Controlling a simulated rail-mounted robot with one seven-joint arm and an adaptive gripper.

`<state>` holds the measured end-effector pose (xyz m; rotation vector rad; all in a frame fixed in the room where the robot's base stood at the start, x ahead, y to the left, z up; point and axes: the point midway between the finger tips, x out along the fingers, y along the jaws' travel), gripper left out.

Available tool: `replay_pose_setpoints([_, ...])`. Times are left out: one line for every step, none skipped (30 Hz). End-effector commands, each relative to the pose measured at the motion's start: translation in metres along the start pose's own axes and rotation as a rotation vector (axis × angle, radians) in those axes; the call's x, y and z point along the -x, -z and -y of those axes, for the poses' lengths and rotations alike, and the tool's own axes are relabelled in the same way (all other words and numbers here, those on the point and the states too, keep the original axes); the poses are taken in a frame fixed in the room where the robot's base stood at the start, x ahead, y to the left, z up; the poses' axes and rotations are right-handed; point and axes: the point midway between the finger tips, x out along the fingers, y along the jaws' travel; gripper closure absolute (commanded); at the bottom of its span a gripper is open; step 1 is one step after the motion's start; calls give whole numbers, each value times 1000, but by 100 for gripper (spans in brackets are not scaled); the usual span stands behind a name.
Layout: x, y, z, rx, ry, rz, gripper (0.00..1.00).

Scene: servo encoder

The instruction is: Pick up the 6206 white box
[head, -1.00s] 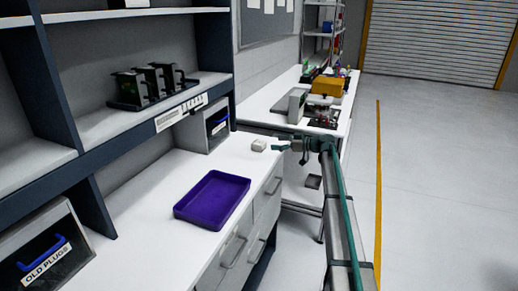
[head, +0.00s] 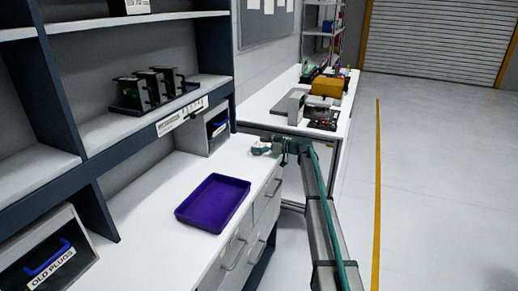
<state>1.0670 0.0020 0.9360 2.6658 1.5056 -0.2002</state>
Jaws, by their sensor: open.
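A small white box (head: 256,151) stands on the white workbench near its far end, in the head view. My gripper (head: 262,149) has its fingers at the box, which is partly covered by them. The gripper is open. Whether the fingers touch the box is too small to tell, and no label on the box can be read.
A purple tray (head: 184,216) lies on the bench nearer to me. A second table (head: 262,127) with equipment is beyond. The bench between tray and box is clear.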

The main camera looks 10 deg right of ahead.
Motion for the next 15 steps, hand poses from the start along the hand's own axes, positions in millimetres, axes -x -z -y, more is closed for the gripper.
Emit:
replay_pose_setpoints([0, 0, 0, 0, 0, 0, 9])
replay_pose_setpoints([0, 0, 0, 0, 0, 0, 13])
replay_pose_setpoints([0, 0, 0, 0, 0, 0, 19])
replay_pose_setpoints([0, 0, 0, 0, 0, 0, 24])
replay_pose_setpoints([0, 0, 0, 0, 0, 0, 29])
replay_pose_setpoints([0, 0, 0, 0, 0, 0, 36])
replay_pose_setpoints([0, 0, 0, 0, 0, 0, 41])
replay_pose_setpoints([0, 0, 0, 0, 0, 0, 46])
replay_pose_setpoints([0, 0, 0, 0, 0, 0, 53])
replay_pose_setpoints([0, 0, 0, 0, 0, 0, 58])
replay_pose_setpoints([0, 0, 0, 0, 0, 0, 63])
replay_pose_setpoints([0, 0, 0, 0, 0, 0, 69])
replay_pose_setpoints([0, 0, 0, 0, 0, 0, 74])
replay_pose_setpoints([0, 0, 0, 0, 0, 0, 79])
replay_pose_setpoints([0, 0, 0, 0, 0, 0, 81])
